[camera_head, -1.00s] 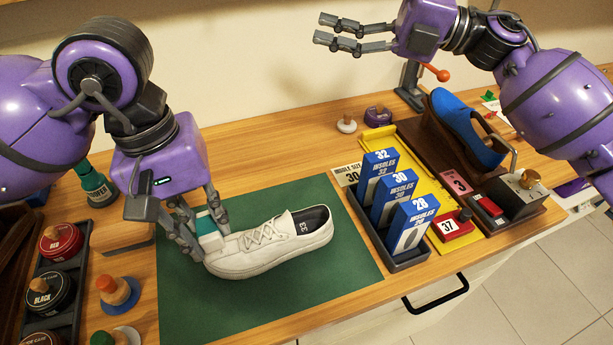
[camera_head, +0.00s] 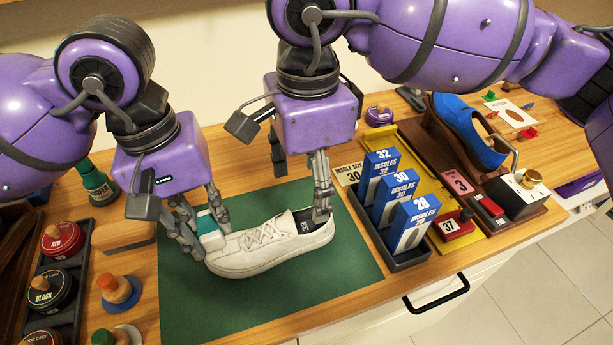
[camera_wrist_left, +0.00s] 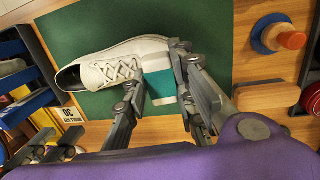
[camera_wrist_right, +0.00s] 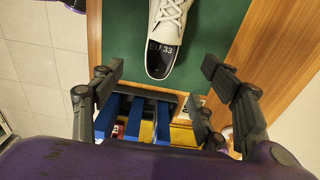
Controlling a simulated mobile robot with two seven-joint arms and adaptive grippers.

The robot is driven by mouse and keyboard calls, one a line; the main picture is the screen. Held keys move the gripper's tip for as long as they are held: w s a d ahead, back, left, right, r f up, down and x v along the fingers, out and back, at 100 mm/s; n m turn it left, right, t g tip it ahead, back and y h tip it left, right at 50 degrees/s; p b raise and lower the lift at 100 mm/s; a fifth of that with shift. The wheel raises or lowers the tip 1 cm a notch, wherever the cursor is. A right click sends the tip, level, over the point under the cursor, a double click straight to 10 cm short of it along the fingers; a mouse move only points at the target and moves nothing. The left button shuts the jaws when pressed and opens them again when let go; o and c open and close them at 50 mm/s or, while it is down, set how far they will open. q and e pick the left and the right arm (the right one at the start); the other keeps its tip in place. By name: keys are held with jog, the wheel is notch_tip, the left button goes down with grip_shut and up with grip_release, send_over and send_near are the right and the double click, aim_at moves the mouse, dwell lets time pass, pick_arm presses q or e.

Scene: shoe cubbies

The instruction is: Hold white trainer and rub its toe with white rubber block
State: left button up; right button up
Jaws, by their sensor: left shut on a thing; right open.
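The white trainer (camera_head: 262,252) lies sole down on the green mat (camera_head: 190,315), toe to the left, heel to the right. Its dark insole is marked 33. My left gripper (camera_head: 205,240) is shut on the white rubber block (camera_head: 209,238), which has a teal band. The block is at the trainer's toe; whether it presses on it I cannot tell. In the left wrist view the block (camera_wrist_left: 160,88) is between the fingers. My right gripper (camera_head: 321,208) is open at the heel. In the right wrist view the heel (camera_wrist_right: 161,68) is between the spread fingers; contact cannot be told.
A rack of blue insole boxes (camera_head: 405,210) stands close right of the mat. Beyond it are a yellow tray (camera_head: 437,190) and a blue shoe (camera_head: 466,130) on a brown stand. Polish tins (camera_head: 62,240) and a wooden-handled dauber (camera_head: 115,290) stand on the left.

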aim_at(308, 228)
notch_tip(308, 228, down, 11)
jog(key=shift+f, duration=0.2)
jog(key=shift+c, duration=0.3)
jog(key=c, duration=1.3)
jog(key=shift+s, duration=0.1)
